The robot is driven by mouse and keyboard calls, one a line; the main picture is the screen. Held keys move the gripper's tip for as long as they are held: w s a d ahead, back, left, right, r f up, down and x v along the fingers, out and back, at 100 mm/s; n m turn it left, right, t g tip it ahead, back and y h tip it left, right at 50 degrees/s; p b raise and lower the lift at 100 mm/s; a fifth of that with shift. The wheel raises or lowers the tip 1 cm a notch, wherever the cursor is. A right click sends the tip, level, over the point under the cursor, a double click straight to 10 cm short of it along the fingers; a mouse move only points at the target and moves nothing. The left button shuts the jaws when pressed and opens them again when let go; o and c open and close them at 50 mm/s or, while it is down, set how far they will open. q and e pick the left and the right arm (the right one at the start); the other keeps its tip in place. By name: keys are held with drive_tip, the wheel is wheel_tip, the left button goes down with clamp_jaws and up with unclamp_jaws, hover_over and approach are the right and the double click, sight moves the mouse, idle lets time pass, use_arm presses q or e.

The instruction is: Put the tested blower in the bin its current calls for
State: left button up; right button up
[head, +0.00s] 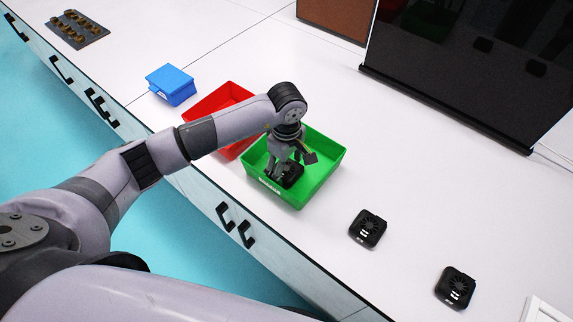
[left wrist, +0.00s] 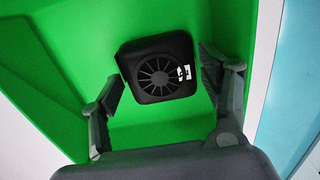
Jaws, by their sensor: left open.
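A black blower (left wrist: 158,68) with a round grille lies inside the green bin (head: 325,180). It shows in the head view (head: 292,175), partly covered by the gripper. My left gripper (head: 283,177) reaches down into the green bin. In the left wrist view its two fingers (left wrist: 160,88) stand apart on either side of the blower, open, with green floor showing between the left finger and the blower. The red bin (head: 207,102) stands beside the green one, partly hidden by my left arm. My right gripper is not in view.
Two more black blowers lie on the white table at the right, one nearer (head: 368,229) and one farther right (head: 455,287). A blue box (head: 171,84) stands left of the red bin. A dark screen-like panel (head: 470,65) stands at the back.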

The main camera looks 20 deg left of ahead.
sight(287, 168)
use_arm(q)
drive_tip(key=shift+r, duration=0.1)
drive_tip(key=shift+r+p, duration=0.2)
drive_tip(key=shift+p, duration=0.15)
wheel_tip(287, 168, up, 12)
drive_tip(key=b, duration=0.3)
drive_tip(key=shift+f, duration=0.15)
